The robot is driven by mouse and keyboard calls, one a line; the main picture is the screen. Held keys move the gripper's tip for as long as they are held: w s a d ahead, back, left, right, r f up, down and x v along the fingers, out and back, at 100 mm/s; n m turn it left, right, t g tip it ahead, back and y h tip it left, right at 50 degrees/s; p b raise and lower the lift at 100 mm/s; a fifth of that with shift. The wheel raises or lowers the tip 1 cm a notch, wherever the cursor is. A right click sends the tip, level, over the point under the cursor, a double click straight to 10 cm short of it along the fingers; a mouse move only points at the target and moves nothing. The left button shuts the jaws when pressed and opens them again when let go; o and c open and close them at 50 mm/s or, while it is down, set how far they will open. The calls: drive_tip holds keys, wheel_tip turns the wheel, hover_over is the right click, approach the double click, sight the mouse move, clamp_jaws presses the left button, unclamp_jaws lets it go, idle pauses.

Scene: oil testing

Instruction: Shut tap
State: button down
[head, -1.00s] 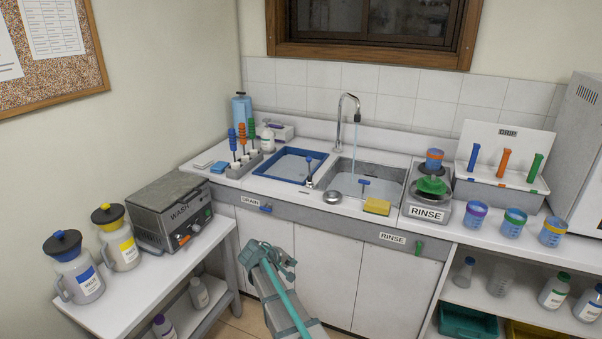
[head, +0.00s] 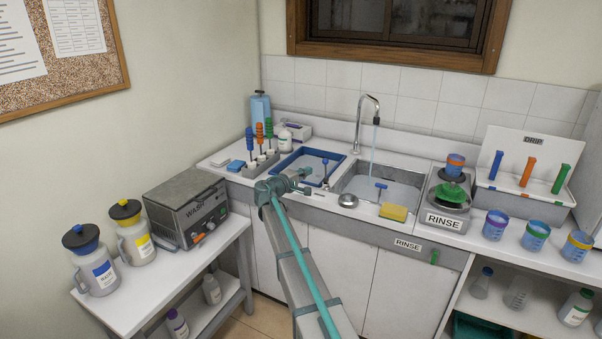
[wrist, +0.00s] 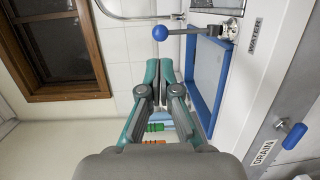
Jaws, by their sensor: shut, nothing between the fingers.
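The chrome tap (head: 362,112) arches over the sink (head: 349,189), and a thin stream of water (head: 372,150) falls from its spout. A lever with a blue ball (head: 326,162) stands upright on the counter between the blue-rimmed basin and the sink. My gripper (head: 305,181) is shut and empty, above the front of the basin, left of the lever. In the wrist view my gripper (wrist: 162,82) does not touch the lever.
The blue-rimmed basin (head: 332,153) lies under my gripper. A blue drain handle (wrist: 294,136) and a green rinse handle (head: 434,257) are on the counter's front. A yellow sponge (head: 394,212) and round metal dish (head: 348,200) sit at the sink's front edge.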

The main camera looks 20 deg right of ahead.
drive_tip(key=p+x, duration=0.2)
drive_tip(key=x, duration=0.6)
drive_tip(key=shift+d+p, duration=0.25)
drive_tip(key=shift+p, duration=0.15)
drive_tip(key=shift+w, duration=0.2)
